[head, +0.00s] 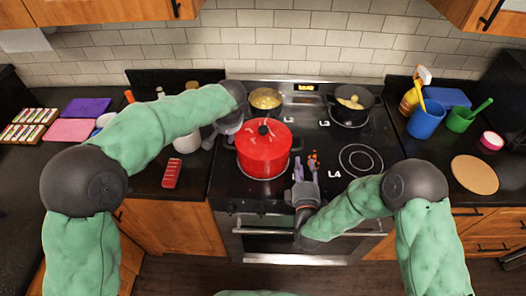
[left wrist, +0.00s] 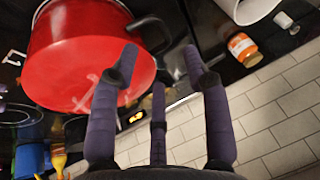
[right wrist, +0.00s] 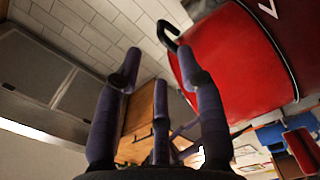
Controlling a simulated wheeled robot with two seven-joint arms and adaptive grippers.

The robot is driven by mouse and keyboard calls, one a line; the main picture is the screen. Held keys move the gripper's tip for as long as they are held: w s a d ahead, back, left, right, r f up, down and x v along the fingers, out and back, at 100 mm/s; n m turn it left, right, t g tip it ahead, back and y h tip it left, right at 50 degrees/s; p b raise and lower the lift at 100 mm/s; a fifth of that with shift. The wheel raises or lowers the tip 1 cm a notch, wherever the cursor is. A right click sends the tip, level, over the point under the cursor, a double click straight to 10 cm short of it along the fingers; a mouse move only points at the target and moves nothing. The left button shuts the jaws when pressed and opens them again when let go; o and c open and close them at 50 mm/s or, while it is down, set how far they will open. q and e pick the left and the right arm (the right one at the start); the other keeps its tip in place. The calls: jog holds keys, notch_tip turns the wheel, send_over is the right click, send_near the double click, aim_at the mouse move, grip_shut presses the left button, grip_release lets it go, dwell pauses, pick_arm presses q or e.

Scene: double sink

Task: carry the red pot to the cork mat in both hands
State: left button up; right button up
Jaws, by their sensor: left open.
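The red pot (head: 264,155) with a red lid and black knob sits on the left front part of the stove. The round cork mat (head: 474,174) lies on the right counter. My left gripper (head: 222,138) is open and empty at the pot's left side. In the left wrist view the pot (left wrist: 80,55) and a dark handle (left wrist: 152,33) are just beyond its fingers. My right gripper (head: 306,172) is open and empty in front and right of the pot. In the right wrist view the pot (right wrist: 235,65) and its handle (right wrist: 167,35) are beyond the fingertips.
Behind the pot stand a small pot (head: 265,99) and a black pot (head: 350,106) on the stove. A blue cup (head: 426,120) and green cup (head: 460,120) stand behind the mat. A white mug (head: 187,142) is left of the stove. The right front burner (head: 360,160) is clear.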

aim_at(226, 139)
pick_arm(q)
jog(key=x, duration=1.1)
jog(key=shift+w, duration=0.1)
pick_arm(e)
jog(key=w, duration=1.1)
jog(key=shift+f, duration=0.1)
pick_arm(q)
jog(key=c, duration=0.6)
pick_arm(e)
jog(key=c, duration=0.6)
pick_arm(q)
grip_shut()
pick_arm(e)
grip_shut()
pick_arm(q)
jog(key=shift+w+r, duration=0.15)
jog(key=shift+r, duration=0.05)
pick_arm(e)
jog(key=shift+w+r, duration=0.15)
jog(key=shift+r, duration=0.15)
